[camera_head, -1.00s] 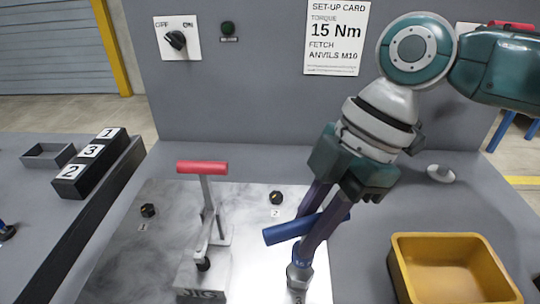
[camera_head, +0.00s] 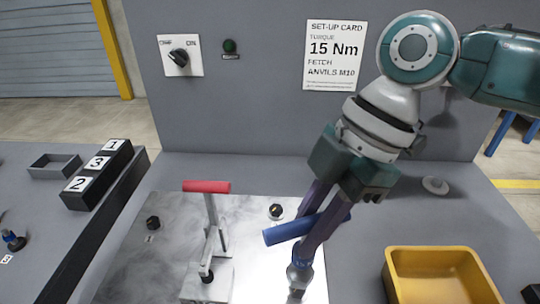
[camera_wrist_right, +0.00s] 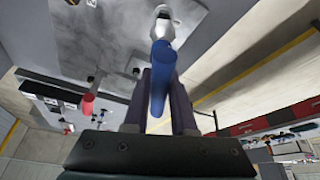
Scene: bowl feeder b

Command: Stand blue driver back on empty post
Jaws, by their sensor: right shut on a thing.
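The blue driver (camera_head: 293,229) is in my right gripper (camera_head: 299,262). Its blue handle lies tilted across the purple fingers in the head view. A grey metal head (camera_head: 300,277) with a blue ring shows at the fingertips, over the metal plate. In the right wrist view the blue handle (camera_wrist_right: 161,75) lies between the two fingers, with a grey end (camera_wrist_right: 163,16) beyond it. Whether the grey end touches the plate I cannot tell. At the left edge a small blue-topped piece (camera_head: 13,238) stands by a label 3. I cannot make out the empty post. My left gripper is out of view.
A red-handled clamp (camera_head: 207,187) stands left of my right gripper on the metal plate (camera_head: 140,262). Two black knobs (camera_head: 153,223) (camera_head: 276,211) sit on the plate. A yellow bin (camera_head: 437,252) is at right, a numbered black block (camera_head: 98,172) at left. A grey panel (camera_head: 240,110) closes the back.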

